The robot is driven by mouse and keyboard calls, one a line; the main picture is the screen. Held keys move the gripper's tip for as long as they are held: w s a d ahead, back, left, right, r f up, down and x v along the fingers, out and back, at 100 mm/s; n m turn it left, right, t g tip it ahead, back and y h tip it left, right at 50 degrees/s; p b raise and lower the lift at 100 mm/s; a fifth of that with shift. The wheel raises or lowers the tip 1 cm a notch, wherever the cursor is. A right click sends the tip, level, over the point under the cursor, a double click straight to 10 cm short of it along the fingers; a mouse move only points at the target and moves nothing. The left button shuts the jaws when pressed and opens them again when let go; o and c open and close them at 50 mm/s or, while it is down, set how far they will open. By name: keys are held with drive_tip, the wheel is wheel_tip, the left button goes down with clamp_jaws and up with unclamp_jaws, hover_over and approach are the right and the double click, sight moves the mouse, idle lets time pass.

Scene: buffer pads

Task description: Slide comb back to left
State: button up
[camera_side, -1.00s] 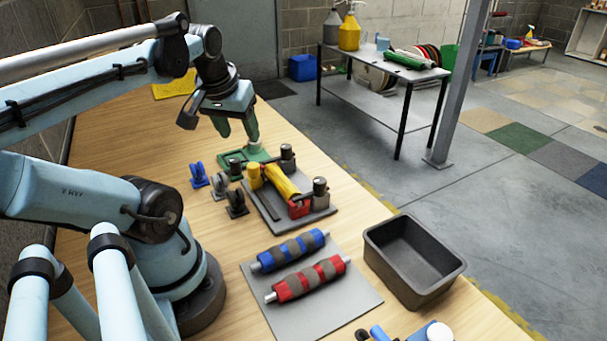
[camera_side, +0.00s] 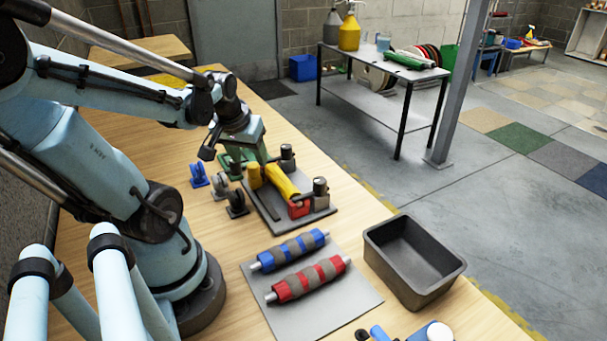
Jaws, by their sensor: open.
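A grey fixture plate (camera_side: 322,213) lies on the bench and carries a yellow roller (camera_side: 281,183), dark posts and a red block (camera_side: 299,208) at the roller's near end. A thin dark bar (camera_side: 269,207) lies along the plate's left side. I cannot tell for sure which part is the comb. A green bracket (camera_side: 228,160) stands at the far end of the plate, partly hidden. My gripper (camera_side: 250,158) is open, pointing down over the far end of the fixture. Its fingertips overlap the bracket and roller end in view, and contact cannot be told.
Blue (camera_side: 199,174), grey (camera_side: 219,186) and black (camera_side: 236,204) stands are left of the fixture. A blue-banded roller (camera_side: 290,250) and a red-banded roller (camera_side: 309,279) lie on a grey mat (camera_side: 335,315). An empty dark bin (camera_side: 380,257) stands at right.

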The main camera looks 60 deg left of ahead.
sight(253, 165)
drive_tip(key=shift+x, duration=1.7)
clamp_jaws()
